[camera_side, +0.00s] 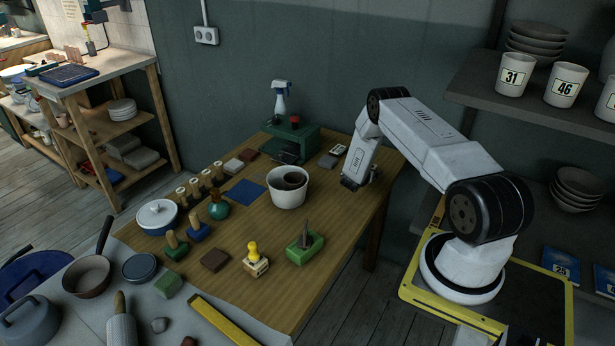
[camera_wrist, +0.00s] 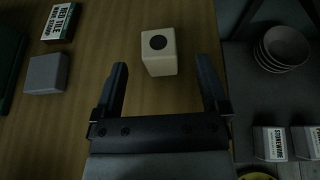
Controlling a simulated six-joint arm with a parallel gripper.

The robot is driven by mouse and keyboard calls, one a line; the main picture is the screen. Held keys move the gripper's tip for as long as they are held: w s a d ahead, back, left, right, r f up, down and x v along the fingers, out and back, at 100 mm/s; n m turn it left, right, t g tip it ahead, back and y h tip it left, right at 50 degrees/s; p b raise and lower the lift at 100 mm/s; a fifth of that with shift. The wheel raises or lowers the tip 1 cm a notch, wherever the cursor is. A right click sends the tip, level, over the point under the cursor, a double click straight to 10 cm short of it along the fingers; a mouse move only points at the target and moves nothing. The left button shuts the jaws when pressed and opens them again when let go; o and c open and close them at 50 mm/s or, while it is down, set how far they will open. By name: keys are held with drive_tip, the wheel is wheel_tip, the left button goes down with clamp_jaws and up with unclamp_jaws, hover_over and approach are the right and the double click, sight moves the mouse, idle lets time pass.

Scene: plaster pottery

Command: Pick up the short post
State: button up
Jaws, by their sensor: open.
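A short cream block with square sides and a dark round hole in its top, which looks like the short post (camera_wrist: 159,64), stands upright on the wooden table in the wrist view. My gripper (camera_wrist: 162,72) is open, with one dark finger on each side. The block shows between the fingertips, with a gap on both sides and no visible contact. In the side view my gripper (camera_side: 353,184) points down low at the table's right edge. I cannot make out the block there; the gripper and arm seem to hide it.
A white pot (camera_side: 288,190) and a green case (camera_side: 290,143) stand left in the side view. A shelf with bowls (camera_wrist: 283,48) is beyond the table's right edge.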

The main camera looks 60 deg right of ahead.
drive_tip(key=shift+x, duration=2.35)
drive_tip(key=shift+c, duration=0.2)
clamp_jaws()
